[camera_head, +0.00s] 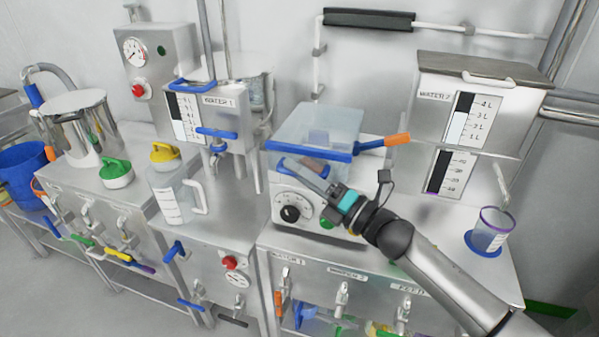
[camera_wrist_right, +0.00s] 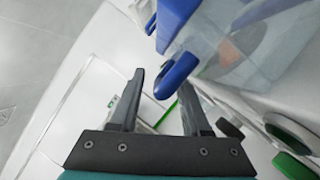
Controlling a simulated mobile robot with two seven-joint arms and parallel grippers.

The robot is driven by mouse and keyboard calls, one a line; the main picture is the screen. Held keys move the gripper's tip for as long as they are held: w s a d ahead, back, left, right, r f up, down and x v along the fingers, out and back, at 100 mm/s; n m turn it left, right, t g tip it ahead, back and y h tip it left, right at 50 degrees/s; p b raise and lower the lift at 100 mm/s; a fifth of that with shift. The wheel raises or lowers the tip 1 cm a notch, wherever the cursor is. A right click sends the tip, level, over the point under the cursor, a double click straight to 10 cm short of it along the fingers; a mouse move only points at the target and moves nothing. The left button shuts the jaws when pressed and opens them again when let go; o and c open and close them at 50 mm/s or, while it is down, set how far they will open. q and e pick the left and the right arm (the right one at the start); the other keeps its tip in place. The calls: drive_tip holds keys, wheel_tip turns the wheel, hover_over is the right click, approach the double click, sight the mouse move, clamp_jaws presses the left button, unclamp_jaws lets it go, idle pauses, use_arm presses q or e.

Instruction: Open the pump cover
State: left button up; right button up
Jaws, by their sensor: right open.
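The pump (camera_head: 310,222) is a white box with a black dial and a green button on its front. Its clear cover (camera_head: 318,122) has a blue lower edge and sits over the pump's top. My right gripper (camera_head: 300,174) is at the front of the cover, just below the blue edge, and hides part of it. In the right wrist view the gripper (camera_wrist_right: 162,80) is open, with a rounded blue handle (camera_wrist_right: 177,76) of the cover near and partly between its fingertips. I cannot tell whether they touch. My left gripper is not in view.
A blue bar with an orange end (camera_head: 396,140) sticks out right of the cover. The water 2 tank (camera_head: 480,100) stands to the right, and a purple-rimmed beaker (camera_head: 490,232) is on the bench. A clear jug (camera_head: 172,200) and the water 1 tank (camera_head: 215,120) are left.

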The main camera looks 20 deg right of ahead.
clamp_jaws()
idle(0.4)
idle(1.1)
